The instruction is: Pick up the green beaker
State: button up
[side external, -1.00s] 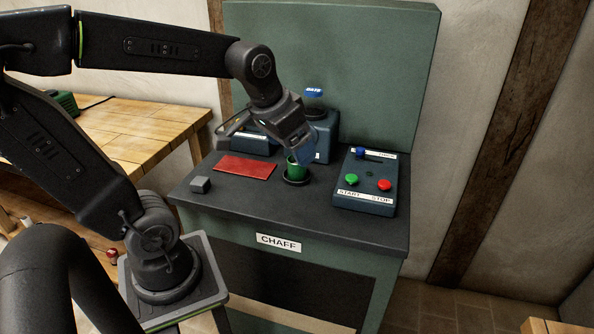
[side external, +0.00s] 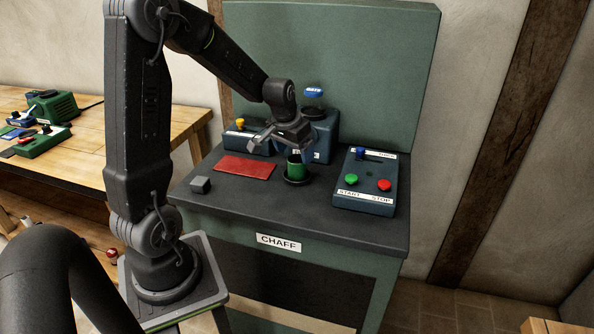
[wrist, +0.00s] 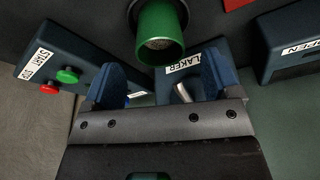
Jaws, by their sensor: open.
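The green beaker (side external: 296,170) stands upright on a dark round base on the dark worktop (side external: 240,200). In the wrist view the beaker (wrist: 160,35) is at the top centre, beyond the fingertips, and its inside shows as pale and speckled. My gripper (wrist: 162,82) is open, with its two blue fingers spread apart and nothing between them. In the side view my gripper (side external: 281,143) is above and just behind the beaker, close to its rim; whether they touch cannot be told there.
A control box (side external: 365,180) with green and red buttons stands right of the beaker. A blue-grey box (side external: 322,130) with a blue knob and a box with a yellow knob (side external: 240,124) stand behind. A red mat (side external: 245,167) and a grey block (side external: 200,185) lie left.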

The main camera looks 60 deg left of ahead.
aim_at(298, 165)
jog(key=shift+x, duration=2.95)
jog(key=shift+c, duration=0.4)
jog(key=c, duration=1)
jog(key=shift+r, duration=0.1)
